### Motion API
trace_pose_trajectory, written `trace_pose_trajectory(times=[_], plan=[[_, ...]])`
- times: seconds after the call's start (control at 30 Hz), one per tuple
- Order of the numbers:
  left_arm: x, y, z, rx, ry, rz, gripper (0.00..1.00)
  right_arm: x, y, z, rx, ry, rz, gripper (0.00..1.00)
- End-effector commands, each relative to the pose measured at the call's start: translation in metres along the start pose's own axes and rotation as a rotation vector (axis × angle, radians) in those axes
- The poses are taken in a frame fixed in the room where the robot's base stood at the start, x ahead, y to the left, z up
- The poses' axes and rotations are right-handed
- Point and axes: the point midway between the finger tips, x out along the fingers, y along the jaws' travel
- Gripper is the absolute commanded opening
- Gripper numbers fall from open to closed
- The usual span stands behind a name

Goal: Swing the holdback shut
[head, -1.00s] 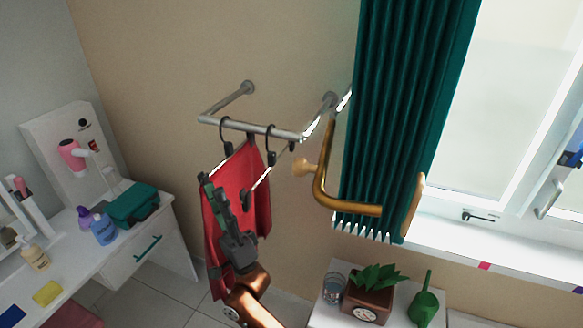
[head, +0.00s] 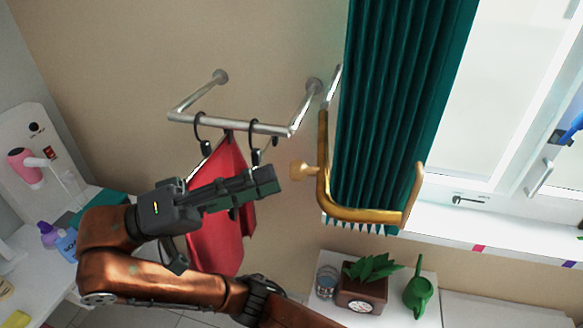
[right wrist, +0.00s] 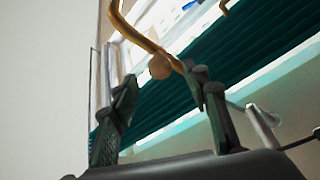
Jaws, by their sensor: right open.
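The holdback (head: 364,215) is a bent brass-coloured bar that crosses in front of the lower green curtain (head: 388,110). Its right end meets an upright tan piece (head: 415,188) at the curtain's right edge in the head view; I cannot tell whether they touch. A round wooden knob (head: 302,169) sticks out from its left side. My right gripper (head: 270,182) points right, just left of the knob. In the right wrist view its fingers (right wrist: 165,95) are apart and empty, with the knob (right wrist: 160,66) seen beyond them. My left gripper is not in view.
A metal rail (head: 235,124) with a red cloth (head: 215,235) on hooks stands behind my right arm. Below the curtain are a plant in a brown box (head: 362,295), a glass (head: 326,282) and a green watering can (head: 419,295). A window is at the right.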

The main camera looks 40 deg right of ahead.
Motion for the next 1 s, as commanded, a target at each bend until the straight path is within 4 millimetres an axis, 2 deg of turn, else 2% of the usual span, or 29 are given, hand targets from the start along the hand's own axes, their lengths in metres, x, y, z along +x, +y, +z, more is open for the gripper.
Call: trace_pose_trajectory(times=[0.2, 0.4, 0.73, 1.0], plan=[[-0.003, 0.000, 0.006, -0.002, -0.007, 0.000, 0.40, 0.037, 0.000, 0.001, 0.000, -0.003, 0.003, 0.43], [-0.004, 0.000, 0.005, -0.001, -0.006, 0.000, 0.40, 0.055, 0.001, 0.000, -0.002, 0.000, 0.003, 0.43], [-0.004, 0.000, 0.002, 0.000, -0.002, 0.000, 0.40, 0.057, 0.001, 0.000, -0.003, 0.002, 0.003, 0.43], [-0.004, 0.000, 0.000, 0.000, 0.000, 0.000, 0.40, 0.057, 0.001, 0.000, -0.003, 0.002, 0.003, 0.24]])
